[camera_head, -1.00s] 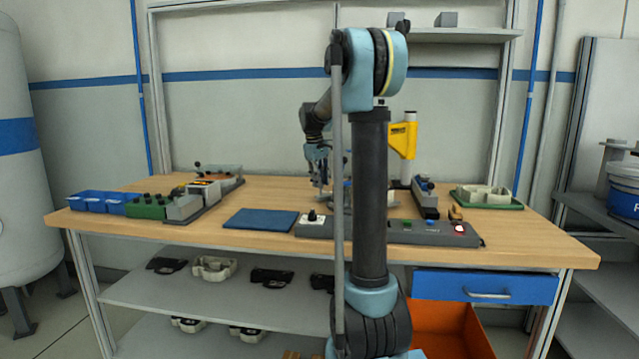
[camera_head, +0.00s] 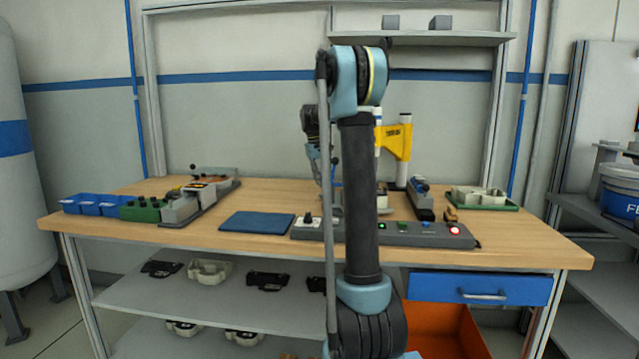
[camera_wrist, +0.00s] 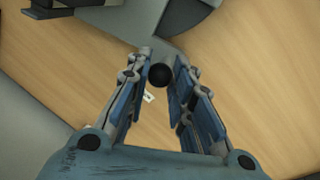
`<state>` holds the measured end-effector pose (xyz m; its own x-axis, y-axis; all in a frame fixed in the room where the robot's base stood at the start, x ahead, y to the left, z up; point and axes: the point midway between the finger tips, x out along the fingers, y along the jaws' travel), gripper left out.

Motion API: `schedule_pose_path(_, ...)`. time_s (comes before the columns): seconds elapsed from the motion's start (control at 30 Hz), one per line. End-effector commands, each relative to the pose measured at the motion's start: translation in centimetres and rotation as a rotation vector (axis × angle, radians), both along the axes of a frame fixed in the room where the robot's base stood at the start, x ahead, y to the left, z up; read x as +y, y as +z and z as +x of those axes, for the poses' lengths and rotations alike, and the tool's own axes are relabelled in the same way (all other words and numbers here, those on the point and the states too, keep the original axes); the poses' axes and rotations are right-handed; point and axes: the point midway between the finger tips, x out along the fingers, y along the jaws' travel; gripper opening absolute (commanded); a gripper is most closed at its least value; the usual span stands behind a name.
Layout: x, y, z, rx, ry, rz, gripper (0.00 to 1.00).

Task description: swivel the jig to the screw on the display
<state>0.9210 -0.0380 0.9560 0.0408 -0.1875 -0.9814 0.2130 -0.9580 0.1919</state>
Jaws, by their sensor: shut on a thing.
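In the wrist view my gripper (camera_wrist: 160,66) has its two blue-grey fingers on either side of a black ball knob (camera_wrist: 161,76). It is shut on this knob. A grey bar leads from near the knob to a grey rounded plate (camera_wrist: 178,14), which looks like part of the jig. In the head view my gripper (camera_head: 316,166) is mostly hidden behind my own arm, above the middle of the bench. The jig is also largely hidden there. I cannot make out a display or a screw on it in these frames.
A yellow tool stand (camera_head: 398,142) rises behind the jig area. A control strip (camera_head: 420,234) with lit green and red buttons lies along the bench's front. A blue mat (camera_head: 257,222), blue bins (camera_head: 95,204) and a grey fixture (camera_head: 190,205) stand left; a green-based tray (camera_head: 480,197) stands right.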

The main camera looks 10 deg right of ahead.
Motion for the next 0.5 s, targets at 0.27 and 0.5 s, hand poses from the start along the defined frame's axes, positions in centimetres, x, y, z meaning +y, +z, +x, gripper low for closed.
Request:
schedule_pose_path(0.27,-1.7,0.0,1.2,0.000,-0.139,0.000,0.00)
schedule_pose_path(0.5,-2.9,0.0,1.9,0.002,-0.241,-0.001,0.00)
